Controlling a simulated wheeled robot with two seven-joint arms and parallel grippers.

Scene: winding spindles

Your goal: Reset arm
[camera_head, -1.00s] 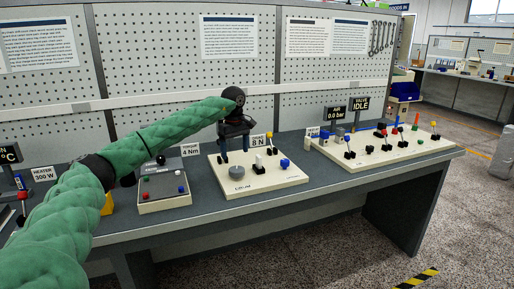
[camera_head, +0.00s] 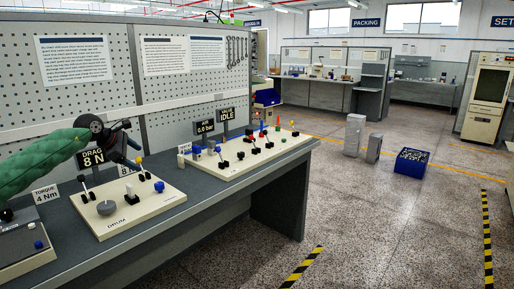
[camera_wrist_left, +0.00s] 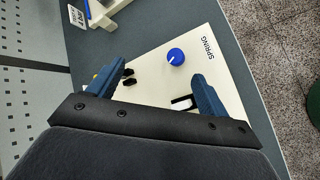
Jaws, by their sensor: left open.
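My left arm, in a green sleeve, comes in from the left in the head view. Its gripper (camera_head: 118,157) is over the back of the drum panel (camera_head: 130,215), beside the sign reading DRAG 8 N. In the left wrist view the two blue fingers (camera_wrist_left: 152,88) are wide apart with nothing between them. Below them lie the cream panel marked SPRING (camera_wrist_left: 208,62), a blue knob (camera_wrist_left: 176,56) and black levers (camera_wrist_left: 128,77). My right gripper is in neither view.
A long grey bench (camera_head: 215,205) holds the panels, with a second cream panel (camera_head: 250,150) bearing several coloured levers. A perforated board (camera_head: 90,95) stands behind. Open floor (camera_head: 390,230) lies to the right, with a blue box (camera_head: 411,163) and grey posts.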

